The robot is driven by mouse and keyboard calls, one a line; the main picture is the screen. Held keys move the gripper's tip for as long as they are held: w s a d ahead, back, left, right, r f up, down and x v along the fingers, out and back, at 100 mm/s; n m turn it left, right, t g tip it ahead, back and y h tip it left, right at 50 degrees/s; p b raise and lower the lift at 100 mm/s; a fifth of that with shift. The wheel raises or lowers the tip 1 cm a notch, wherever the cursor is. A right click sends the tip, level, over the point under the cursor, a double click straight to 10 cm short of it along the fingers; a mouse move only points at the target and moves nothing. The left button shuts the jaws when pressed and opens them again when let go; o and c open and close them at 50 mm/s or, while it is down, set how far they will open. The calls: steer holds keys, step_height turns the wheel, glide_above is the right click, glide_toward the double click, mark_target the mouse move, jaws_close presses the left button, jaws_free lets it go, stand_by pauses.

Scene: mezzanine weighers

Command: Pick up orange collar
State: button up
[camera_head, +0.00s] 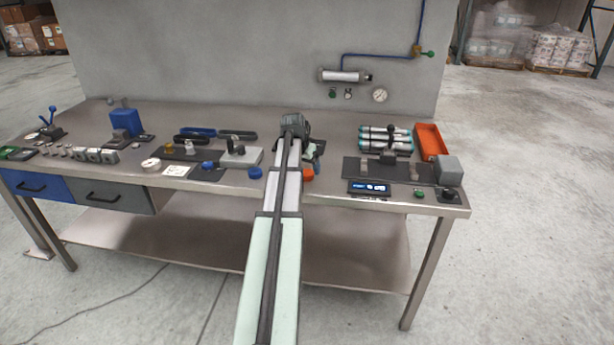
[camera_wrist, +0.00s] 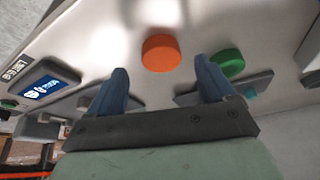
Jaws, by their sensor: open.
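The orange collar (camera_head: 308,174) lies on the bench near its front edge, just right of my arm and partly hidden by it in the head view. In the wrist view the orange collar (camera_wrist: 161,53) is a short round piece, between and a little beyond my two blue fingertips. My gripper (camera_wrist: 162,72) is open and empty, with one finger to each side of the collar's line. I cannot tell the height of the fingers above the bench.
A green round piece (camera_wrist: 227,63) sits close beside the right finger in the wrist view. A blue round piece (camera_head: 255,173) lies left of my arm. A dark plate with a display (camera_head: 369,188) and an orange tray (camera_head: 431,142) are to the right.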

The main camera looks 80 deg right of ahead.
mark_target(306, 170)
steer(key=x, duration=0.3)
steer(key=shift+w+d+f, duration=0.1)
steer(key=shift+d+f, duration=0.1)
steer(key=c, duration=1.1)
steer(key=shift+r, duration=0.15)
